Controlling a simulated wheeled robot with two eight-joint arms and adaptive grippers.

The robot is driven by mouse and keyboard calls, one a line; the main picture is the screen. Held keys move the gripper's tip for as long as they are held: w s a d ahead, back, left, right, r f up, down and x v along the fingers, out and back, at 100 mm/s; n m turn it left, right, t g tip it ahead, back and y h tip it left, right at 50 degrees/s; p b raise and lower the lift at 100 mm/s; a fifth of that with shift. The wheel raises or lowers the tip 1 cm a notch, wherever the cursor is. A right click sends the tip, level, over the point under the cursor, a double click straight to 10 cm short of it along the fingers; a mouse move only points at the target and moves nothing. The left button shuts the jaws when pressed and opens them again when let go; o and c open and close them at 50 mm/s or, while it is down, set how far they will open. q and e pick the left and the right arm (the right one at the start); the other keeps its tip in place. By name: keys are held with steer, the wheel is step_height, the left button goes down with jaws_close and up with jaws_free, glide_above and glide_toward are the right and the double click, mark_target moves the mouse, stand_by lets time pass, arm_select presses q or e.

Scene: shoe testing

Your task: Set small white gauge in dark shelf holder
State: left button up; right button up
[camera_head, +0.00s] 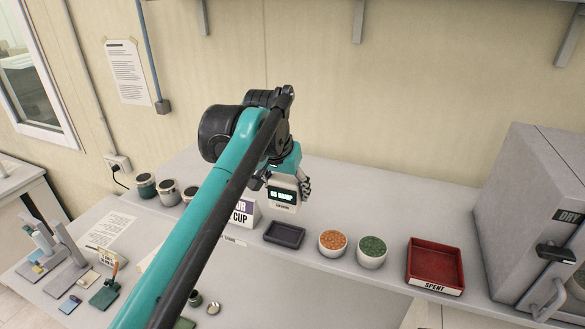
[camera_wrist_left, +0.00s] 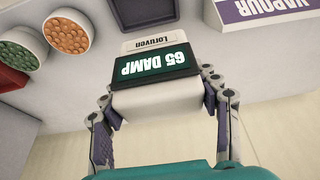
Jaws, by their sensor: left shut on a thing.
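The small white gauge (camera_head: 284,206) has a dark display with light text, reading "65 DAMP" upside down in the left wrist view (camera_wrist_left: 155,66). My left gripper (camera_head: 282,184) is shut on it, with a finger on each side, also seen in the left wrist view (camera_wrist_left: 160,92). The gauge appears held above the shelf, behind the dark holder in the head view. The dark holder (camera_head: 284,243) is a shallow, empty-looking rectangular tray on the grey shelf; part of it shows at the top of the left wrist view (camera_wrist_left: 143,12). My right gripper is not in view.
Bowls of orange (camera_head: 332,251) and green (camera_head: 372,259) grains, a red "SPENT" tray (camera_head: 434,268) and a grey cabinet (camera_head: 515,210) are to the right. Several jars (camera_head: 146,188) stand at left.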

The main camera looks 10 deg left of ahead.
mark_target(285, 191)
arm_select(q)
steer(key=shift+s+r, duration=0.25)
steer(key=shift+s, duration=0.15)
steer(key=s, duration=0.1)
steer(key=s+r, duration=0.1)
steer(key=shift+s, duration=0.3)
steer(key=shift+w+f, duration=0.3)
steer(key=shift+w, duration=0.4)
steer(key=shift+w+f, duration=0.25)
steer(key=shift+f, duration=0.05)
steer(key=shift+s+f+b, duration=0.6)
steer(key=shift+f+b, duration=0.15)
steer(key=shift+f, duration=0.1)
steer(key=x, duration=0.1)
steer(key=b+x, duration=0.2)
steer(key=shift+s+a+f, duration=0.1)
steer(key=shift+s+f, duration=0.1)
steer(key=shift+f, duration=0.15)
steer(key=shift+s, duration=0.25)
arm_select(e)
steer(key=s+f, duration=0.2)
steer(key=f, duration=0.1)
arm_select(q)
steer(key=shift+w, duration=0.15)
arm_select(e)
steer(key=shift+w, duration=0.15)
